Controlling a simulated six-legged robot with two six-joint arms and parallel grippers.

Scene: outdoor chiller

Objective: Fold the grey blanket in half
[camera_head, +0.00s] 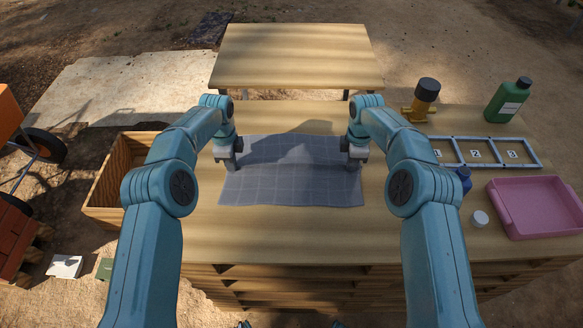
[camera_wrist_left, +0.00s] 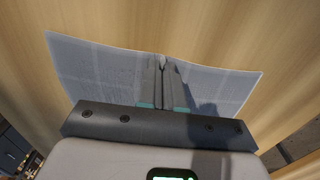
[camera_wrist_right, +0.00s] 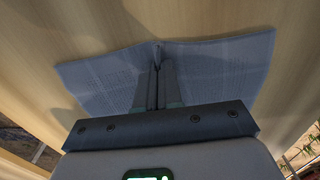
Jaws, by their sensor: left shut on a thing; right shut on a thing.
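The grey blanket (camera_head: 290,180) with a grid pattern lies spread on the wooden table, its near edge toward me and its middle slightly raised. My left gripper (camera_head: 232,162) is shut on its left edge; the left wrist view shows the closed fingers (camera_wrist_left: 162,70) pinching the blanket (camera_wrist_left: 100,72). My right gripper (camera_head: 351,165) is shut on its right edge; the right wrist view shows the closed fingers (camera_wrist_right: 157,60) pinching the blanket (camera_wrist_right: 215,65). The fingertips are partly hidden by cloth.
On the right are a pink tray (camera_head: 535,208), a numbered frame (camera_head: 483,152), a green bottle (camera_head: 508,100), a brass-coloured valve (camera_head: 423,100), a white cap (camera_head: 480,218) and a blue item (camera_head: 463,178). A wooden crate (camera_head: 107,183) stands left. Another table (camera_head: 295,55) stands behind. The table in front of the blanket is clear.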

